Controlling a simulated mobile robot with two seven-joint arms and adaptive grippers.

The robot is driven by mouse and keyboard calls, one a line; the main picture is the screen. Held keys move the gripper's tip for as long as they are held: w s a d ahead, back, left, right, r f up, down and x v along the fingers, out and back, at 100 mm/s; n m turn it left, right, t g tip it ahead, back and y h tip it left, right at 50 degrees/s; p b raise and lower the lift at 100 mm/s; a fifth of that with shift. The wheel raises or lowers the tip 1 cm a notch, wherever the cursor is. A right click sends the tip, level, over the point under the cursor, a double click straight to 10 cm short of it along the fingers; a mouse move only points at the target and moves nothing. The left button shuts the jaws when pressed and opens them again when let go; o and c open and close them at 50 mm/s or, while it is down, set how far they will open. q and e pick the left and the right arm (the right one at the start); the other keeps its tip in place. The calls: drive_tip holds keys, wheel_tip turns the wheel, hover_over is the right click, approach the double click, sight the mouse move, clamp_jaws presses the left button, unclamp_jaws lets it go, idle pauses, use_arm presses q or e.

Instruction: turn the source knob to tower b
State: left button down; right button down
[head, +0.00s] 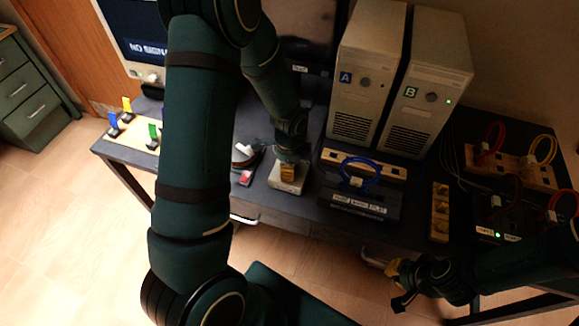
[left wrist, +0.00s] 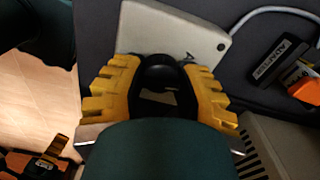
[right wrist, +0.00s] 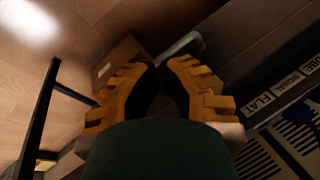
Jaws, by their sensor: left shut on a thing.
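The source knob (left wrist: 158,76) is a dark round part on a white box (left wrist: 150,30), which also shows on the desk in the head view (head: 283,184). My left gripper (left wrist: 165,72) is shut on the knob from above, one yellow finger on each side; in the head view it covers the knob. Tower A (head: 366,70) and tower B (head: 430,90) stand side by side behind, to the right. My right gripper (right wrist: 162,64) is empty beyond the desk's front edge, its fingertips almost together.
A monitor (head: 126,34) at upper left reads NO SIGNAL. A dark box with a blue cable (head: 362,172) stands right of the white box. Red and yellow cable loops on a wooden rack (head: 518,167) are at far right. Coloured switches (head: 127,106) sit at the left desk end.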

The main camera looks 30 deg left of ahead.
use_arm(q)
drive_tip(key=m+p, duration=0.1)
drive_tip(key=m, duration=0.3)
drive_tip(key=shift+r+m, duration=0.1)
drive_tip(key=shift+m, duration=0.2)
drive_tip(key=m+p, duration=0.2)
drive_tip(key=m, duration=0.2)
drive_tip(key=shift+m+p, duration=0.4)
drive_tip(key=shift+m, duration=0.9)
drive_tip(key=c, duration=0.6)
unclamp_jaws()
